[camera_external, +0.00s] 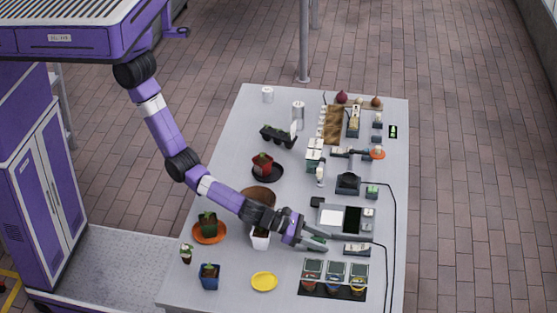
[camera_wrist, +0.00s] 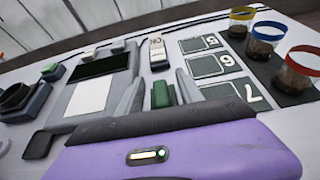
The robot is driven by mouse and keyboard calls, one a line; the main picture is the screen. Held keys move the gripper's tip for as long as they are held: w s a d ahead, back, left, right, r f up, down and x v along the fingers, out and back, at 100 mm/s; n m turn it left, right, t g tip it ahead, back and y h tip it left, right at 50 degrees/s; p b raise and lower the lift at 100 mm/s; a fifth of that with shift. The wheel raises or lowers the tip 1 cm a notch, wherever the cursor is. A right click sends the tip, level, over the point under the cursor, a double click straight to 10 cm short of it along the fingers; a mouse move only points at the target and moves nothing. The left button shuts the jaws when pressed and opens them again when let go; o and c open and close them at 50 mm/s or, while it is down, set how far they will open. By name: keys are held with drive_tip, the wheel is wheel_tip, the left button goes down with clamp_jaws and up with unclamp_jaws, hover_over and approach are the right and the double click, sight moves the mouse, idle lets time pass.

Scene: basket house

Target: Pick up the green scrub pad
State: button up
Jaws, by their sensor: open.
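My gripper (camera_external: 318,239) is low over the right-middle of the grey table, with its fingers apart. In the wrist view its two grey fingers (camera_wrist: 160,92) stand on either side of a small green block, which looks like the green scrub pad (camera_wrist: 163,94). The pad lies between the fingers, with a visible gap on each side. Its lower part is hidden by my purple gripper body. In the external view the pad is largely hidden by my gripper, and I cannot make out its outline.
A grey scale-like device (camera_external: 343,219) stands just behind my gripper. A white-labelled block (camera_external: 357,249) lies beyond the fingertips. Number cards and rimmed cups on a dark mat (camera_external: 332,293) are in front. A white pot (camera_external: 260,239) stands under my arm. A yellow dish (camera_external: 264,282) is front left.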

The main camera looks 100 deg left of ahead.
drive_tip(key=shift+w+f, duration=0.25)
drive_tip(key=shift+w, duration=0.45)
clamp_jaws()
